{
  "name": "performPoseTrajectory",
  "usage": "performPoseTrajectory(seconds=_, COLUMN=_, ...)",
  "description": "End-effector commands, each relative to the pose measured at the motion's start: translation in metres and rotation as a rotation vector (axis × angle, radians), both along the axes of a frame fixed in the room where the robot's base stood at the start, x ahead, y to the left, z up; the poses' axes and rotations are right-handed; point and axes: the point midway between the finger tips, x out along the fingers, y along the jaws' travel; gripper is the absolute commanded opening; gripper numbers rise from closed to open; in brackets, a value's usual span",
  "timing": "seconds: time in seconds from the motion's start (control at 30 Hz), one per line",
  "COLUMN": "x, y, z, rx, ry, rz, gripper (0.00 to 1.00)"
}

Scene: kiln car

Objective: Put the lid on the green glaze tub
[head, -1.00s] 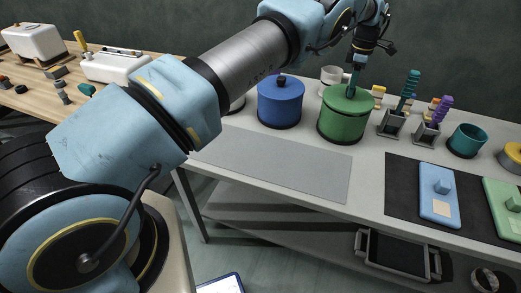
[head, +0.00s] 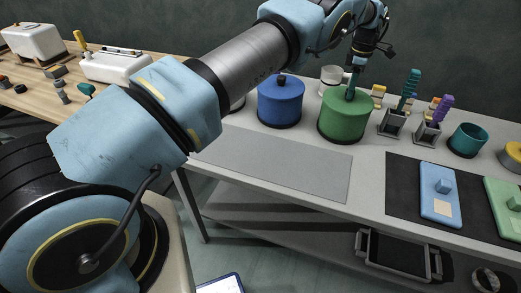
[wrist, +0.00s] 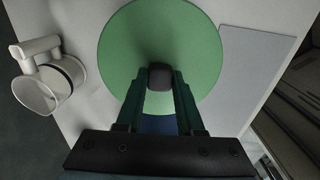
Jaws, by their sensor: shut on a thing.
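The green glaze tub (head: 343,123) stands on the grey bench. A green lid (wrist: 185,35) with a dark knob (wrist: 160,77) sits at the top of the tub in the head view. In the wrist view the round lid fills the upper middle and hides the tub. My gripper (wrist: 160,80) is shut on the lid's knob, directly above the tub. From the head view the lid looks level and in line with the tub; I cannot tell whether it is fully seated. The fingers hide part of the knob.
A blue lidded tub (head: 280,101) stands close on the left. A white mug-like vessel (head: 331,76) is behind, and grey holders with tools (head: 392,122) stand close on the right. A bare grey mat (head: 270,162) lies in front.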

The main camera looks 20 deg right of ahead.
Motion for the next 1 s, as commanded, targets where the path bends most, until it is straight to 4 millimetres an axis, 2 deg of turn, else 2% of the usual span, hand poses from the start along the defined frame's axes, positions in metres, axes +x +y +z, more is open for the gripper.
performPoseTrajectory(seconds=0.13, x=0.0001, y=-0.0002, z=0.0007, rx=-0.001, ry=-0.001, rz=0.0, gripper=0.0)
performPoseTrajectory(seconds=0.17, x=0.0001, y=-0.0002, z=0.0007, rx=-0.001, ry=-0.001, rz=0.0, gripper=0.4)
performPoseTrajectory(seconds=0.43, x=0.0001, y=-0.0001, z=0.0006, rx=-0.001, ry=-0.001, rz=0.0, gripper=0.7)
performPoseTrajectory(seconds=1.0, x=0.0001, y=-0.0001, z=0.0008, rx=0.0, ry=0.0, rz=0.0, gripper=0.71)
